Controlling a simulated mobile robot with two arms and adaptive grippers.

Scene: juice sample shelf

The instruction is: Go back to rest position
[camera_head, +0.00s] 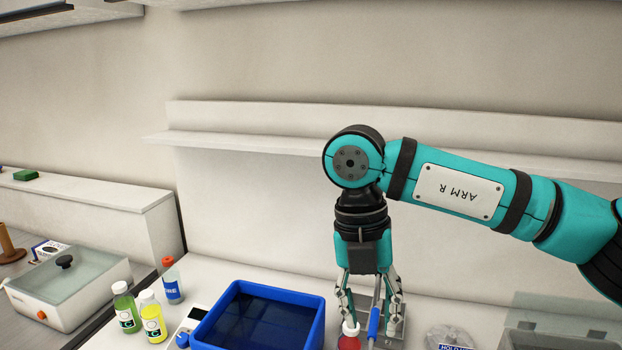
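My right gripper (372,318) hangs straight down from my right arm, at the lower middle right of the head view. Its two fingers are spread apart, and I see nothing clamped between them. A small vessel with red contents (349,342) and a pale neck stands just below the left finger; I cannot tell whether they touch. A blue-handled item (374,323) and a grey device show between and behind the fingers, partly hidden. My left gripper is not in view.
A blue tub (318,318) stands left of the gripper. Green (124,308), yellow (153,322) and red-capped (171,282) bottles stand further left, beside a lidded white bath (70,290). A clear bag (450,338) lies right. A wall shelf (240,144) runs behind my arm.

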